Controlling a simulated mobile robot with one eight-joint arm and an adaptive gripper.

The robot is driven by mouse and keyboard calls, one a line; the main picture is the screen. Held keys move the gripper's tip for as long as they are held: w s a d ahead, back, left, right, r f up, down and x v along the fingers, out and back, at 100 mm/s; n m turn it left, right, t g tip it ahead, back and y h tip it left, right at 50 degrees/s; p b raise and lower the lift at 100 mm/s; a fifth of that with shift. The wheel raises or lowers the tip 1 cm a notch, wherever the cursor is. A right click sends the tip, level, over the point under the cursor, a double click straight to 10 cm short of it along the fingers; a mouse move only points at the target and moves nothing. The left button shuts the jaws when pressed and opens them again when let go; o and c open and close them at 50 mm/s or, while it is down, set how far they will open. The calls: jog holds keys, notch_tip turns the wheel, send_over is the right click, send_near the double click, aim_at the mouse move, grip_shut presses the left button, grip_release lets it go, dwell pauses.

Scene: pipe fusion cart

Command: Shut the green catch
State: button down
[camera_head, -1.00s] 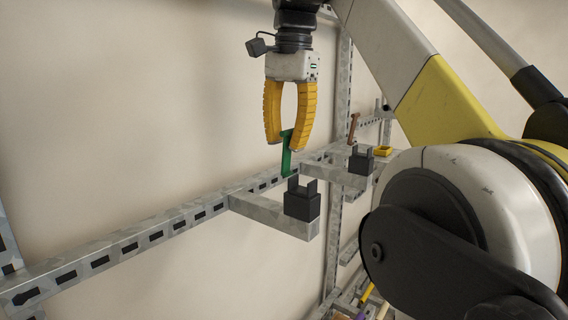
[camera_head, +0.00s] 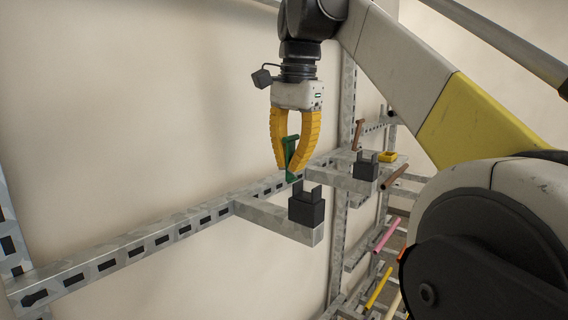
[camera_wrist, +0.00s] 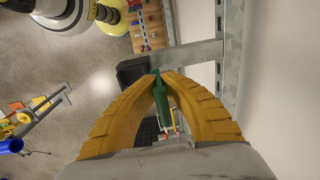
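The green catch (camera_head: 292,152) stands roughly upright behind the near black notched block (camera_head: 306,210), at the near bracket arm (camera_head: 262,214) of the rail. My gripper (camera_head: 291,168) points down with its yellow fingers around the catch, their tips close together at it. In the wrist view the catch (camera_wrist: 161,100) lies between the two fingers, which converge on it near the tips (camera_wrist: 160,74). The black block (camera_wrist: 131,70) shows just beyond the left fingertip. The catch's lower end is partly hidden, and its joint to the bracket cannot be made out.
A metal slotted rail (camera_head: 150,246) runs along the wall. Coloured bars (camera_head: 386,236) lie lower right. The space left of my gripper is clear.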

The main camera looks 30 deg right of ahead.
aim_at(292, 175)
jog(key=shift+s, duration=0.1)
dwell(0.4)
jog(key=t+b, duration=0.1)
jog(key=s+t+y+b, duration=0.1)
jog(key=t, duration=0.1)
jog(key=t+b, duration=0.1)
jog(key=shift+s+d+f, duration=0.1)
jog(key=shift+s+d, duration=0.15)
jog(key=shift+d, duration=0.15)
jog(key=t+b, duration=0.1)
jog(key=t+y+b, duration=0.1)
jog(key=t, duration=0.1)
jog(key=shift+s+d+f+t+y+b, duration=0.15)
jog(key=shift+s+t+y+b, duration=0.15)
jog(key=shift+s, duration=0.1)
jog(key=shift+s+t+y+b, duration=0.3)
jog(key=shift+t+y+b, duration=0.2)
jog(key=shift+t+b, duration=0.65)
